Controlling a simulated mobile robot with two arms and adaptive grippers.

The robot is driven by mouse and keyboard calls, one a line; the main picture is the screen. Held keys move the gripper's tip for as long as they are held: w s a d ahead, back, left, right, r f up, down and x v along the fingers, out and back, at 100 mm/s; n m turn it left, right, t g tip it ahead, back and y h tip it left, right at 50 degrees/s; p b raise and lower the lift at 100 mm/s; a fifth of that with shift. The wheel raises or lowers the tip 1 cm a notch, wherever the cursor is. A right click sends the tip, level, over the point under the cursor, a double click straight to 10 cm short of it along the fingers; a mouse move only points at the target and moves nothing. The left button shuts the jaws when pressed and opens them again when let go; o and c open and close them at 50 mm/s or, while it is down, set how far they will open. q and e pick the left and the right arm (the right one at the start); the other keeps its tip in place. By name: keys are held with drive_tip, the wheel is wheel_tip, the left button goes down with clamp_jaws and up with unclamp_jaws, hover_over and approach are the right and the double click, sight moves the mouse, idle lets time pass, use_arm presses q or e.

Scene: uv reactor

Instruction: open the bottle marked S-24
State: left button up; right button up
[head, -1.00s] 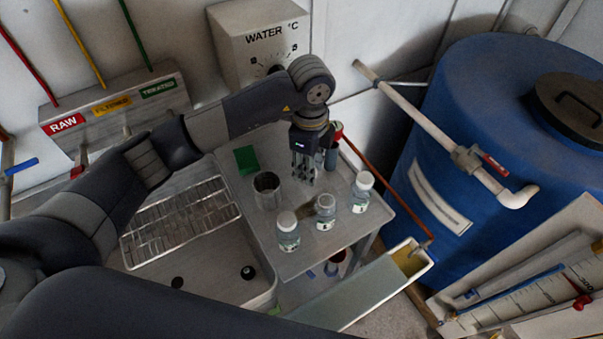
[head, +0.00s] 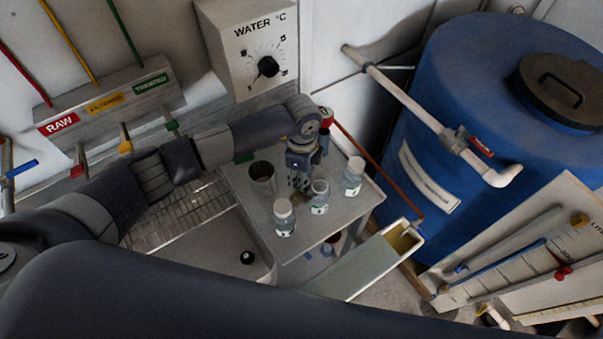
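Three small clear bottles with labels stand upright on the grey side table: a front-left bottle (head: 284,219), a middle bottle (head: 319,198) and a back-right bottle (head: 352,178). The outer two have white caps; the middle one's top looks greyer. The label marks are too small to read, so I cannot tell which is S-24. My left gripper (head: 300,184) points down just behind and left of the middle bottle. Its fingers are small and dark, and their opening is unclear. Whether it touches the bottle cannot be told. My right gripper is not in view.
A sink with a wire rack (head: 190,215) lies left, a trough (head: 365,266) front right, and a blue tank (head: 475,110) right.

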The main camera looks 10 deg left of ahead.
use_arm(q)
drive_tip(key=shift+f, duration=0.2)
drive_tip(key=o, duration=1.2)
drive_tip(key=shift+r, duration=0.55)
wheel_tip(320, 180, up, 11)
drive_tip(key=b, duration=0.3)
drive_tip(key=shift+r+b, duration=0.2)
drive_tip(key=shift+b, duration=0.15)
